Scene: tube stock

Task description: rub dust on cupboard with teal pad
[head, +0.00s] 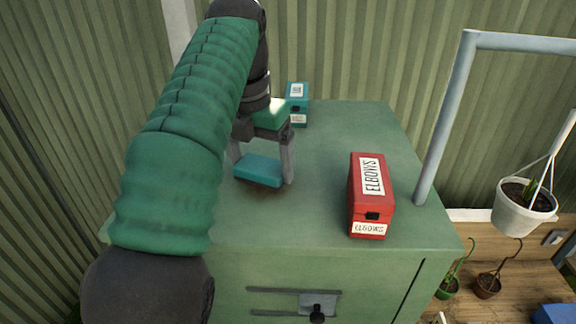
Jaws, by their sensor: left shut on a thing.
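The green cupboard (330,215) stands in front of me, its flat top showing in the head view. My left gripper (262,168) comes in over the top and is shut on the teal pad (259,170). The pad is at or just above the cupboard top; I cannot tell if it touches. A dark, brownish patch of dust (262,190) shows on the top around the pad's front edge, partly hidden under it. My right gripper is not in view.
A red box labelled ELBOWS (371,197) stands on the right of the cupboard top. A teal box (297,104) stands at the back. A grey-blue pipe frame (447,115) rises at the right, with a hanging white pot (523,205) beyond.

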